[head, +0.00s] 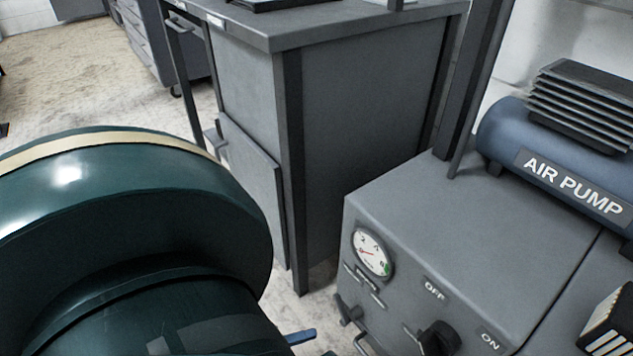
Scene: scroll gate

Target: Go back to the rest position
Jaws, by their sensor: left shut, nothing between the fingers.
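A large dark green rounded body with a cream band, which looks like my left arm, fills the lower left of the head view. A small blue-grey tip that seems to be my left gripper (300,337) shows just past its right edge, low in the picture. The gripper is shut and holds nothing that I can see; most of it is hidden. My right gripper is not in view.
A grey control box (450,245) with a pressure gauge (371,252) and a black OFF/ON knob (439,340) stands at the lower right. A blue air pump (555,150) sits on it. A grey cabinet (360,130) stands behind. Open floor (90,90) lies at the upper left.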

